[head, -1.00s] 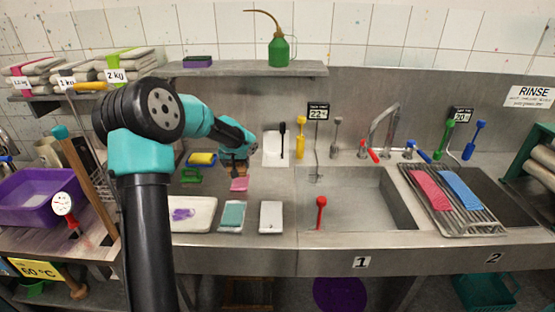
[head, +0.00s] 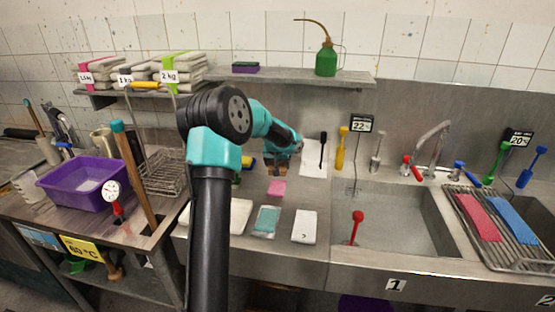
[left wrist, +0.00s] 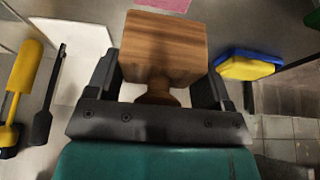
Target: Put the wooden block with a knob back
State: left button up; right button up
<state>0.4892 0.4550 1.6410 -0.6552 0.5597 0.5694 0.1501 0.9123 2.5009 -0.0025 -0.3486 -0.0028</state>
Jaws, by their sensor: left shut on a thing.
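The wooden block with a knob (left wrist: 165,45) fills the upper middle of the left wrist view, with its round knob (left wrist: 158,92) towards the gripper's palm. My left gripper (left wrist: 157,80) is shut on the block, one dark finger on either side. In the head view my left gripper (head: 280,160) is over the back of the counter, behind a pink piece (head: 277,188). Only a little brown of the block shows there; whether it touches the counter cannot be told. My right gripper is not in view.
A white board (head: 313,158) with a black tool is right of the gripper. A blue-and-yellow sponge (left wrist: 250,64) is close by. A teal pad (head: 266,220) and white tray (head: 304,226) lie in front. The sink (head: 395,215) is at the right, a purple tub (head: 85,185) at the left.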

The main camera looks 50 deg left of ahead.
pick_arm(q)
jog(key=w+a, duration=0.2)
jog(key=a, duration=0.1)
jog(key=w+a, duration=0.3)
jog(key=w+a+f, duration=0.1)
jog(key=w+a, duration=0.2)
jog(key=shift+w+a, duration=0.2)
jog(key=shift+a, duration=0.05)
jog(key=shift+f, duration=1.8)
jog(key=shift+f, duration=0.15)
jog(key=o, duration=1)
jog(key=v, duration=1.2)
jog(key=shift+r, duration=0.2)
